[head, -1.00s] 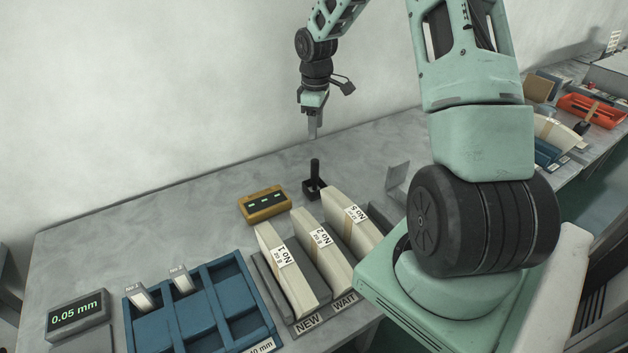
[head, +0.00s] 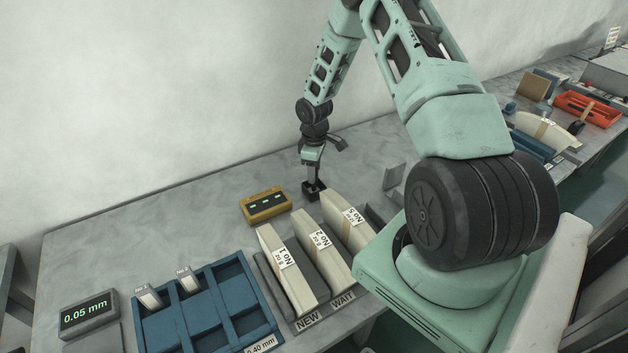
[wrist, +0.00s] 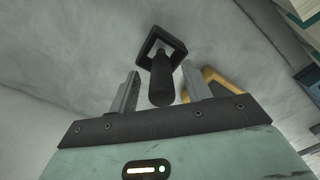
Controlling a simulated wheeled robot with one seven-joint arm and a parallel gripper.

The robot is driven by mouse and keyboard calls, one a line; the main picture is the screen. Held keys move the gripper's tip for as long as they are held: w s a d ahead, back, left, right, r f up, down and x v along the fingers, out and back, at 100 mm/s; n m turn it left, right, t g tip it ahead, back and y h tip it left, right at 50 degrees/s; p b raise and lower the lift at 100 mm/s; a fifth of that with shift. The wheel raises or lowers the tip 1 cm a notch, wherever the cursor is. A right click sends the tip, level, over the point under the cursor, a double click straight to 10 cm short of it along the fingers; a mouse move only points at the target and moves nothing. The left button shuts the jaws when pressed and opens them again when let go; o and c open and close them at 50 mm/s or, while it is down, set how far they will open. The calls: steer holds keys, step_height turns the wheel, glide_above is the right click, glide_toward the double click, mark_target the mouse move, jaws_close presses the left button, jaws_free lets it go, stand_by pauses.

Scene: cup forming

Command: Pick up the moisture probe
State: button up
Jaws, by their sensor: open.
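The moisture probe, a black rounded handle (wrist: 161,82), stands upright in a small square black holder (head: 314,194) on the grey bench. In the wrist view the holder (wrist: 151,42) shows beyond the handle. My gripper (head: 312,178) is over the holder, pointing down, and mostly hides the handle in the head view. In the wrist view my gripper (wrist: 161,76) is open, with one finger on each side of the handle and visible gaps. How far down the fingers reach along the handle is hard to tell.
A yellow meter (head: 265,205) sits left of the holder. Pale packs (head: 287,270) stand in a grey rack in front of it, with a blue tray (head: 207,310) and a display (head: 88,314) further left. A grey bracket (head: 393,176) stands to the right. The bench behind is clear.

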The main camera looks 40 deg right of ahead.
steer(key=shift+f+p, duration=0.35)
steer(key=shift+f, duration=1.05)
jaws_close()
steer(key=shift+r, duration=0.2)
step_height(320, 180, up, 10)
steer(key=b, duration=0.3)
steer(key=shift+f, duration=0.15)
